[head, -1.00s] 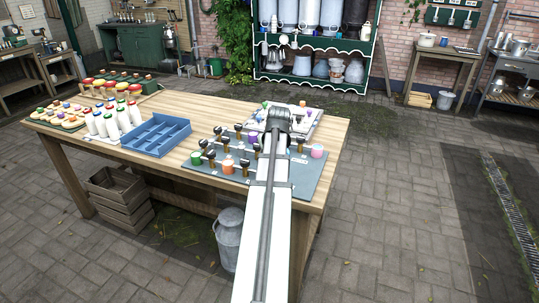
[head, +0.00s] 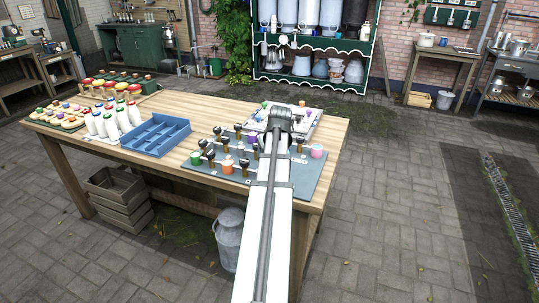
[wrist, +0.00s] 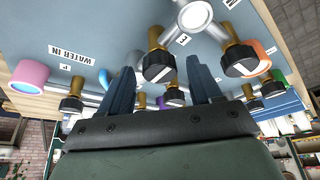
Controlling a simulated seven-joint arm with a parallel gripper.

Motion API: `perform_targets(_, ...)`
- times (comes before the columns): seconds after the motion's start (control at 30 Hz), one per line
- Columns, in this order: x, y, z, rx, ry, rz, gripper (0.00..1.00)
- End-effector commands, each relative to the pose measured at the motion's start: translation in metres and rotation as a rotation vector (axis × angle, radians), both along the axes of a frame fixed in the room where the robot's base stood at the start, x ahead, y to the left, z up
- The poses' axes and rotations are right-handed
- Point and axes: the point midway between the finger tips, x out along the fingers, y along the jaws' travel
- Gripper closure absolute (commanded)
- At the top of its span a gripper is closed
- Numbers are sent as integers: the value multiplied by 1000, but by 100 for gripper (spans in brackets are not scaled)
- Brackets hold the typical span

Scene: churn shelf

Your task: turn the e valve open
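The valve board (head: 230,175) lies on the table with several black-knobbed brass valves and coloured pipe ends. In the wrist view, one valve with a black knob (wrist: 160,67) appears between and beyond my fingertips, and a label (wrist: 183,40) that looks like "E" is printed beside it. Its knob has a pale line on it. Another black knob (wrist: 240,62) is to its right, beside an orange pipe end. My gripper (wrist: 162,65) is open, its two blue fingers apart with nothing held. Contact with the knob cannot be told. In the head view my arm hides the gripper.
A pink pipe end (wrist: 30,77) and a "WATER IN" label (wrist: 75,53) are on the board. A blue crate (head: 156,135), white bottles (head: 112,122) and a second pale board (head: 300,118) share the table. Its right end (head: 333,140) is clear.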

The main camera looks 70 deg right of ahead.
Motion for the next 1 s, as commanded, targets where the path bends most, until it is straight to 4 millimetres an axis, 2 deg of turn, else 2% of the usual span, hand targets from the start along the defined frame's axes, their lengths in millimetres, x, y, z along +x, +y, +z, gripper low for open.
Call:
perform_targets(0.37, -2, 1, 6, -2, -1, -1, 36)
perform_targets(0.57, -8, 8, 28, -2, -2, -1, 36)
perform_targets(1.0, -27, 25, 91, -2, -1, -1, 36)
